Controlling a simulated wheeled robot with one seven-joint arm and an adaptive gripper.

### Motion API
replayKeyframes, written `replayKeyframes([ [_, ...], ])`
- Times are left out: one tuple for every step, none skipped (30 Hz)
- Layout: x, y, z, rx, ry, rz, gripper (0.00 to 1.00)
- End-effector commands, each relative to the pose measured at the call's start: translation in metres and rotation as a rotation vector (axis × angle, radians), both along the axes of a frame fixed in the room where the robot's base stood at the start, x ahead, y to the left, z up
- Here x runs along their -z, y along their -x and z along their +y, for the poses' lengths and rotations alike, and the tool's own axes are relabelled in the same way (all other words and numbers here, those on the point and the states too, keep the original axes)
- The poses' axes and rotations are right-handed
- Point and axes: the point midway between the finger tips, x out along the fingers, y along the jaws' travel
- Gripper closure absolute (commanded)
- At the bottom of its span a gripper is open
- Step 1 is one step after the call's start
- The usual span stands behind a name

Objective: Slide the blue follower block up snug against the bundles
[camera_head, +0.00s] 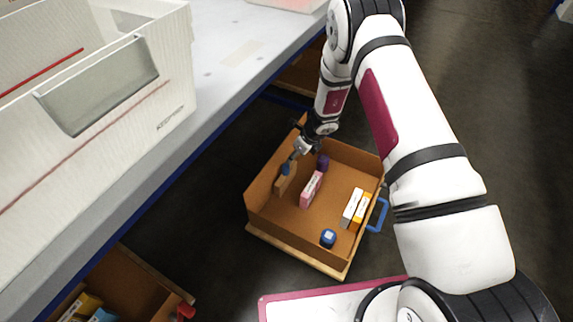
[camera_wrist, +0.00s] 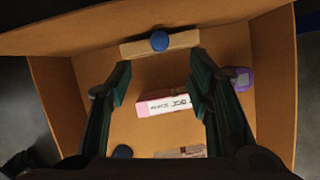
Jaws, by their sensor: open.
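The follower block (camera_head: 286,182) is a tan upright slab with a blue knob (camera_head: 286,168), standing near the left wall inside the drawer-like box. In the wrist view the slab (camera_wrist: 184,41) and its round blue knob (camera_wrist: 160,41) lie at the top, beyond my fingertips. A pink-and-white bundle (camera_head: 312,190) stands apart from the slab, with a bare gap between them; it also shows in the wrist view (camera_wrist: 166,105). White and orange bundles (camera_head: 355,208) stand farther right. My gripper (camera_head: 301,150) is open and empty above the box; its fingers (camera_wrist: 161,82) touch nothing visible.
The brown box (camera_head: 284,235) has raised walls and a blue handle (camera_head: 378,214). A purple item (camera_head: 323,162) and a blue-capped item (camera_head: 328,238) stand inside. A grey shelf (camera_head: 225,60) with a white bin (camera_head: 110,110) is at the left.

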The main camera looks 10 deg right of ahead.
Motion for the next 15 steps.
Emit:
replayKeyframes([
  [0.012,-0.002,0.003,-0.002,0.001,0.001,0.54],
  [0.018,-0.003,0.005,-0.004,0.001,0.002,0.54],
  [0.025,-0.006,0.007,-0.005,0.001,0.0,0.54],
  [0.032,-0.007,0.009,-0.004,0.001,0.002,0.54],
  [0.037,-0.009,0.01,-0.004,0.001,0.0,0.54],
  [0.044,-0.011,0.012,-0.005,0.001,0.0,0.54],
  [0.05,-0.013,0.014,-0.005,0.002,0.001,0.54],
  [0.055,-0.015,0.015,-0.005,0.002,-0.001,0.54],
  [0.062,-0.017,0.017,-0.005,0.001,0.0,0.54],
  [0.067,-0.019,0.019,-0.004,0.0,0.0,0.54],
  [0.072,-0.02,0.02,-0.004,0.0,0.0,0.54],
  [0.078,-0.022,0.022,-0.005,0.001,-0.001,0.54],
  [0.082,-0.023,0.023,-0.004,0.001,0.0,0.54],
  [0.086,-0.025,0.024,-0.005,0.002,-0.001,0.54],
  [0.09,-0.026,0.025,-0.005,0.002,-0.001,0.54],
])
